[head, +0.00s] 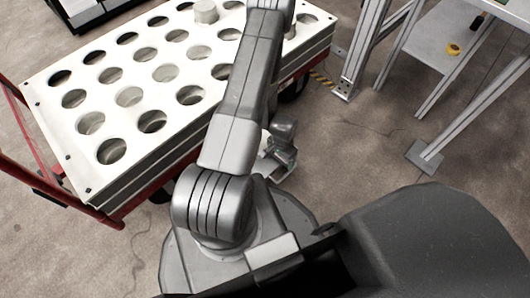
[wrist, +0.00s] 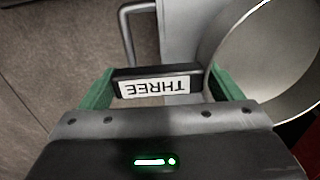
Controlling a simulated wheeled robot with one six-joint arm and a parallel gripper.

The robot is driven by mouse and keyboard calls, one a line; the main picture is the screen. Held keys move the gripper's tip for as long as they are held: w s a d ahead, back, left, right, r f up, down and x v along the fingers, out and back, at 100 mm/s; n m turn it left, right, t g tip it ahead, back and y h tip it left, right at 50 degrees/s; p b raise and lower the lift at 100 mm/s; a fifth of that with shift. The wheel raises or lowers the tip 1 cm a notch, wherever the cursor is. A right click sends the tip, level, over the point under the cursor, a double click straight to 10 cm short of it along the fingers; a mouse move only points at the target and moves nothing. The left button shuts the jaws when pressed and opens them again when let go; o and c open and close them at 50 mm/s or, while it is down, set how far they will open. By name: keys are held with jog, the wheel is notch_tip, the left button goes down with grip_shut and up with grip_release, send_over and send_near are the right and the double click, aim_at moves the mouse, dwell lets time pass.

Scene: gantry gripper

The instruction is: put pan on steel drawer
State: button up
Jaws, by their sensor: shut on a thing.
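My gripper (wrist: 158,92) has green fingers, which are closed on the two ends of a black piece with a white label (wrist: 155,88) reading THREE, upside down. I cannot tell what this piece belongs to. A large round metal vessel with a thin rim (wrist: 262,50), perhaps the pan, fills the right of the wrist view, close beside the right finger. A grey metal panel (wrist: 180,25) lies beyond the fingers, with a bent grey bar (wrist: 128,35) to its left. I cannot tell whether this panel is the steel drawer. In the head view my gripper (head: 278,155) is low and partly hidden behind my arm.
A red cart (head: 100,218) carries a white board with round holes (head: 110,78) on the left; a short grey cylinder (head: 206,11) stands on it. A metal frame (head: 365,45) stands at the upper right, with a yellow ring (head: 453,49) on its shelf. Bare concrete floor lies between.

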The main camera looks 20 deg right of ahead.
aim_at(271, 153)
notch_tip(271, 153, down, 4)
jog(key=shift+r+b, duration=0.2)
jog(key=shift+b, duration=0.3)
jog(key=w, duration=0.1)
jog(key=w+a, duration=0.1)
jog(key=w+p, duration=0.1)
jog(key=shift+w+a+r, duration=0.1)
jog(key=shift+a+r, duration=0.05)
jog(key=shift+r, duration=0.1)
jog(key=shift+w+a, duration=0.25)
jog(key=shift+w, duration=0.5)
jog(key=w, duration=0.1)
jog(key=w+a+f+b, duration=0.1)
jog(key=w, duration=0.1)
jog(key=shift+a, duration=0.15)
jog(key=shift+s+f, duration=0.1)
jog(key=shift+f, duration=0.15)
jog(key=o, duration=1.1)
jog(key=shift+o, duration=0.2)
